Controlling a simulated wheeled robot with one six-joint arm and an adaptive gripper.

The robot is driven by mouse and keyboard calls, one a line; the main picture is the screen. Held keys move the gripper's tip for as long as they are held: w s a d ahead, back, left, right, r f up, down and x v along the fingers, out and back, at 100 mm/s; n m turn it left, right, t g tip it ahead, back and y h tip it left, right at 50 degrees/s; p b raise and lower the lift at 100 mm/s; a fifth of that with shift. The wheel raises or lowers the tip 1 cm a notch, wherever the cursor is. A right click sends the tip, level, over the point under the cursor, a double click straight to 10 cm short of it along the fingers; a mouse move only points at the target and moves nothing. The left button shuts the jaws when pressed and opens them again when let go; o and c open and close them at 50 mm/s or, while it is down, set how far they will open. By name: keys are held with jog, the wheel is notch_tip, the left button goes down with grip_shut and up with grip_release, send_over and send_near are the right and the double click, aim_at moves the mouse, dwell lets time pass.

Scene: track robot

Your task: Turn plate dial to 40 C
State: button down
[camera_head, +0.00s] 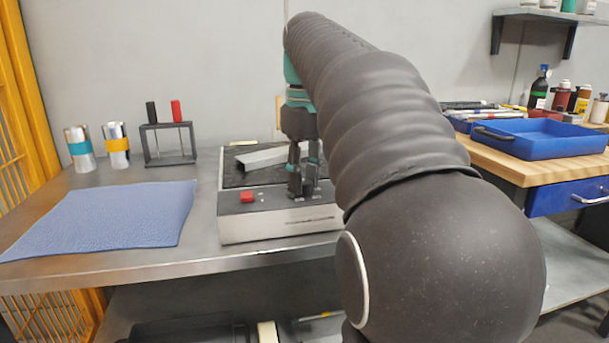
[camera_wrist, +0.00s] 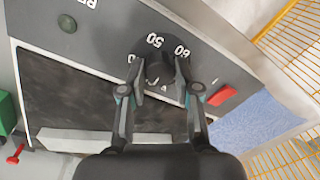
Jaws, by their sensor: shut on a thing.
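The hot plate unit (camera_head: 279,226) stands on the metal bench, with a dark top and a grey front panel. My gripper (camera_head: 303,190) points down at the panel. In the wrist view, my gripper (camera_wrist: 160,80) is shut on the dark plate dial (camera_wrist: 159,69), one finger on each side. The marks 50 and what looks like 60 show on the panel around the dial. The fingers partly cover the other marks, and I cannot read the dial's pointer. In the head view the dial is hidden by the fingers.
A red switch (camera_head: 247,197) sits left of my fingers, and a second knob (camera_wrist: 67,23) shows in the wrist view. A silver metal bar (camera_head: 262,157) lies on the plate top. A blue mat (camera_head: 105,218), two banded cans and a small rack stand to the left.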

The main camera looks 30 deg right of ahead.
jog(key=shift+r+m+p, duration=0.1)
jog(key=shift+m+p, duration=0.2)
jog(key=shift+r+m+p, duration=0.1)
jog(key=shift+m+p, duration=0.75)
jog(key=shift+m, duration=0.15)
jog(key=m+p, duration=0.2)
jog(key=m, duration=0.1)
jog(key=shift+m, duration=0.4)
jog(key=m+p, duration=0.2)
jog(key=m, duration=0.2)
jog(key=shift+t+p, duration=0.3)
jog(key=shift+p, duration=0.05)
jog(key=shift+s+f+m+p, duration=0.15)
jog(key=shift+m+p, duration=0.5)
jog(key=shift+m, duration=0.95)
jog(key=c, duration=0.8)
grip_release()
